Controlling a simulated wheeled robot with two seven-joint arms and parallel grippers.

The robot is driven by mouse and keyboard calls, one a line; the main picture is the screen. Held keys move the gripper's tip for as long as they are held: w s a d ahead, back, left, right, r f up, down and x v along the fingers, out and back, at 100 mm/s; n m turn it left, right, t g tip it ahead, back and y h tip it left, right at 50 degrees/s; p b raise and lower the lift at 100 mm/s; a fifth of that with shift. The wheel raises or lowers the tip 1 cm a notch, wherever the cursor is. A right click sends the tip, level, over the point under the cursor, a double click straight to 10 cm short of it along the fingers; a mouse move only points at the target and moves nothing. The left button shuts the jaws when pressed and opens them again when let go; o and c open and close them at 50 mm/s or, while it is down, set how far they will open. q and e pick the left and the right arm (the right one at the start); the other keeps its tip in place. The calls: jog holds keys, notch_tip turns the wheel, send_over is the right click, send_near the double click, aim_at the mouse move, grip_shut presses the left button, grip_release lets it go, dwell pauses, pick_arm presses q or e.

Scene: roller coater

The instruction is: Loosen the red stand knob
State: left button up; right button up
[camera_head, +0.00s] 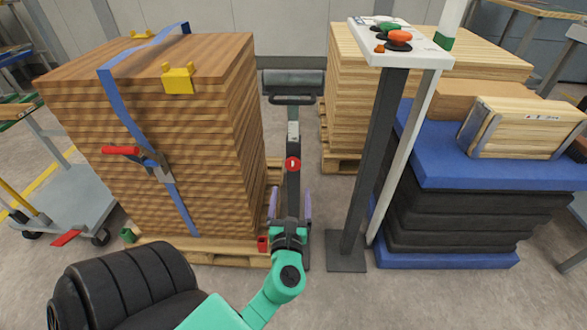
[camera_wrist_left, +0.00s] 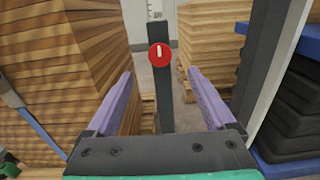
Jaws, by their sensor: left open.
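The red stand knob (camera_head: 293,164) is a round red disc with a white mark, on the front of a dark upright stand post (camera_head: 293,190). In the left wrist view the knob (camera_wrist_left: 160,55) shows near the top centre, its white mark about vertical. My left gripper (camera_head: 290,193) is open, with purple fingers on either side of the post in the picture. In the left wrist view the fingers (camera_wrist_left: 160,88) are spread wide and empty, and the knob appears beyond and between them. I see no finger touching the knob. My right gripper is not in view.
A strapped stack of brown boards (camera_head: 190,130) stands close on the left. A control pedestal (camera_head: 372,160) with coloured buttons stands close on the right. Beyond it are a pale wood stack (camera_head: 350,100) and blue and black pads (camera_head: 450,165). The gap around the stand is narrow.

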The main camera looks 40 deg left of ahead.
aim_at(293, 165)
pick_arm(q)
jog(key=x, duration=1.1)
jog(key=shift+a+f, duration=0.1)
jog(key=shift+a, duration=0.05)
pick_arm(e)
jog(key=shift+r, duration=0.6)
pick_arm(q)
jog(key=c, duration=1.3)
